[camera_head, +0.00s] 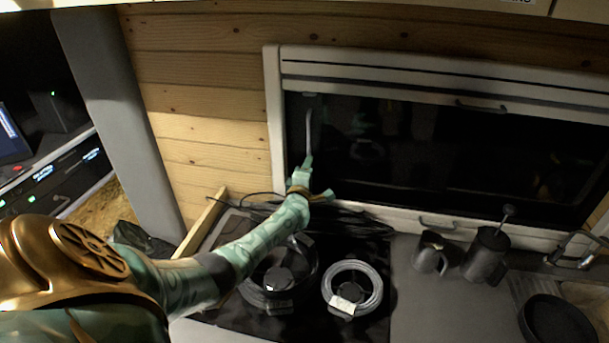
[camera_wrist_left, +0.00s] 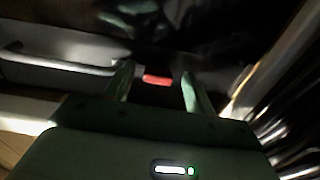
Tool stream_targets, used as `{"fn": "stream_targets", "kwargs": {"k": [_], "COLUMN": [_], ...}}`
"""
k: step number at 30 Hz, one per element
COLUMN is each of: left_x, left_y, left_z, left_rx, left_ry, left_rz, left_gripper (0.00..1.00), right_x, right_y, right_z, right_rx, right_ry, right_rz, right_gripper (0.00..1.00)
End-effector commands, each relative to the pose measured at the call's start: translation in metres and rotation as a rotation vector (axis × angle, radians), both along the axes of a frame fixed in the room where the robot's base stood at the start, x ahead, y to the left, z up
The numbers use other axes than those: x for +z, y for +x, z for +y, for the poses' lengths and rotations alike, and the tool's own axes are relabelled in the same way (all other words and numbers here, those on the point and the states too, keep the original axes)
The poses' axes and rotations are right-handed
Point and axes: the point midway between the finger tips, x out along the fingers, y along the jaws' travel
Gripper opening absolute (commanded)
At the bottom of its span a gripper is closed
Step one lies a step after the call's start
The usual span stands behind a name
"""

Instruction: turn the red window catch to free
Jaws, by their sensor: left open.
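The red window catch (camera_wrist_left: 157,79) shows in the left wrist view as a small red block on a dark surface. It lies in the gap between the two fingers of my left gripper (camera_wrist_left: 158,88), apparently just beyond the tips; I cannot tell whether either touches it. In the head view my left gripper (camera_head: 316,180) is at the lower left of the dark window (camera_head: 440,150). The catch does not show there; the gripper may be hiding it. The jaws are open and empty. My right gripper is out of view.
A pale frame surrounds the window, with a bar handle (camera_head: 437,225) on its lower edge. Below are a hob with cable coils (camera_head: 352,288), a dark mug (camera_head: 430,253), a press pot (camera_head: 486,254), a tap (camera_head: 572,250) and a black pan (camera_head: 556,320).

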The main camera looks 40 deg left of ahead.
Motion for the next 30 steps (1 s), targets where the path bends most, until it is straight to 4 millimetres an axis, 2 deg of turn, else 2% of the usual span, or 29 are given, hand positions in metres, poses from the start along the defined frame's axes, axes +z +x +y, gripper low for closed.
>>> {"fn": "stream_targets", "kwargs": {"k": [5, 9, 15, 18, 24, 30], "left_x": [0.005, 0.004, 0.001, 0.000, 0.000, 0.000], "left_y": [-0.028, -0.063, -0.108, -0.123, -0.139, -0.140], "left_z": [-0.016, -0.035, -0.059, -0.068, -0.076, -0.077], "left_rx": [-0.001, -0.001, 0.000, 0.000, 0.001, 0.001], "left_ry": [-0.003, -0.004, -0.001, -0.001, -0.001, 0.000], "left_rz": [0.002, 0.003, 0.003, 0.003, 0.002, 0.002], "left_gripper": [0.55, 0.55, 0.55, 0.55, 0.55, 0.55], "right_x": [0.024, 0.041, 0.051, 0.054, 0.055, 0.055], "right_y": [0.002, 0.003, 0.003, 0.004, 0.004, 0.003], "right_z": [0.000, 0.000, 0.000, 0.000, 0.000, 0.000], "right_rx": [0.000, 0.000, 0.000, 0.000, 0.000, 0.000], "right_ry": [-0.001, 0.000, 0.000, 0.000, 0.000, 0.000], "right_rz": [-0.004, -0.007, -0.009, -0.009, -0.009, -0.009], "right_gripper": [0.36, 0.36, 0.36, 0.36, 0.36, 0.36]}}
